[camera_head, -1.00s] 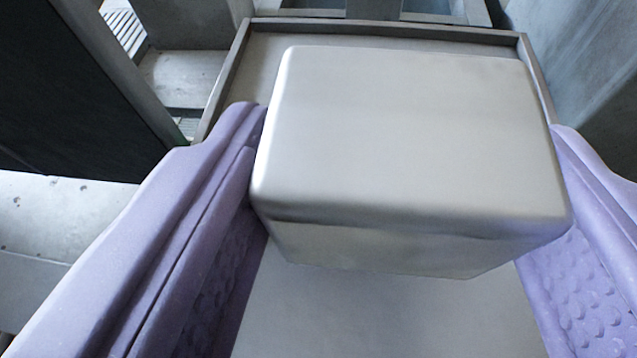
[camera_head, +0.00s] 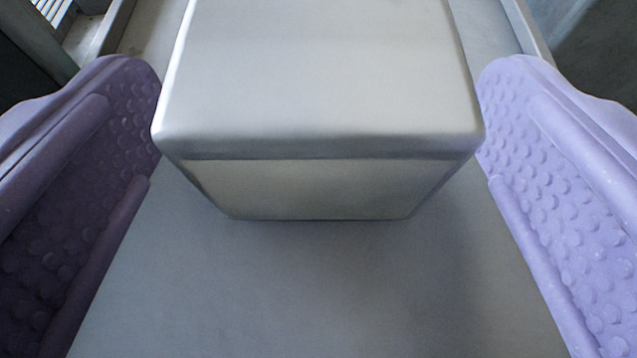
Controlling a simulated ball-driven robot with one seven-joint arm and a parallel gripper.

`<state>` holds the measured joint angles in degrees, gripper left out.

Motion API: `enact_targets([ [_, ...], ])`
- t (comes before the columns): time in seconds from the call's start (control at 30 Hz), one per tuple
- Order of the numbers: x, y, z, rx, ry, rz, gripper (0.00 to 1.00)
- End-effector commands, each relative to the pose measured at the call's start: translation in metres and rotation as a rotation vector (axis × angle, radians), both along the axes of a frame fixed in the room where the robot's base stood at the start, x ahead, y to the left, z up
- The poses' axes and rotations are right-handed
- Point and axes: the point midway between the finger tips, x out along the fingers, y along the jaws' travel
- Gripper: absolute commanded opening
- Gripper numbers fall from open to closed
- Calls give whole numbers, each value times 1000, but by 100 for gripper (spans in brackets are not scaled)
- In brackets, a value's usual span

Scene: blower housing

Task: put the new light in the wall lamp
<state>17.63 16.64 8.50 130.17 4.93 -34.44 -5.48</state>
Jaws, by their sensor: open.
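A silver-white box with rounded edges (camera_head: 320,80) stands on a grey tray-like surface (camera_head: 300,290). I cannot tell from this view whether it is the new light. My gripper (camera_head: 318,110) is open, its two purple bumpy fingers on either side of the box. The left fingertip is close to the box's left edge and the right fingertip close to its right edge; I cannot tell if either touches. The box's far end is cut off by the top of the picture. No wall lamp is in view.
The surface has a raised rim (camera_head: 528,30) at the right and another along the left. The surface in front of the box is bare. A dark panel (camera_head: 25,65) stands beyond the left finger, and a grey block (camera_head: 590,40) is at the upper right.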

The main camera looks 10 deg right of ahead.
Motion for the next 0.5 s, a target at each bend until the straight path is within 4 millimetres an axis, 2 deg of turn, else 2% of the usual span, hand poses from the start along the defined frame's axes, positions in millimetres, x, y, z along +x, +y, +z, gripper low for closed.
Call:
enact_targets([
  [0.27,-2,0,6,0,0,0,94],
  [0.37,-18,4,12,-1,-1,0,94],
  [0.5,-50,10,27,-2,-2,1,94],
])
